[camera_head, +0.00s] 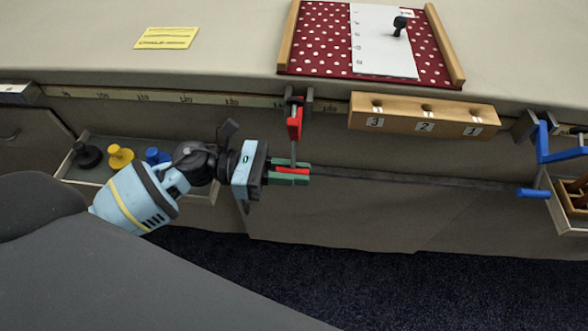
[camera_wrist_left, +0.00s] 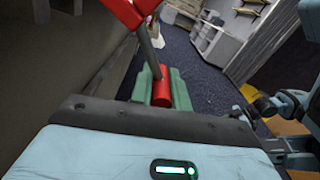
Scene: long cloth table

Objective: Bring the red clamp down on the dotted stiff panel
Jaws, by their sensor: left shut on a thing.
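The red clamp (camera_head: 295,123) hangs at the table's front edge, with a dark jaw at its top and a thin spindle running down. My left gripper (camera_head: 290,172) has green fingers shut on the red handle at the spindle's lower end. In the left wrist view, the clamp's red handle (camera_wrist_left: 162,90) sits between the green fingers, with the spindle tilting up to the red body. The dotted panel (camera_head: 320,55), red with white dots, lies on the tabletop just behind the clamp, between two wooden strips. A white sheet (camera_head: 377,55) with a black knob covers its middle. My right gripper is out of view.
A wooden block numbered 3, 2, 1 (camera_head: 424,115) is on the table front, right of the clamp. A blue clamp (camera_head: 545,150) is farther right. An open drawer (camera_head: 75,170) holds black, yellow and blue pieces. A yellow note (camera_head: 167,38) lies on the tabletop.

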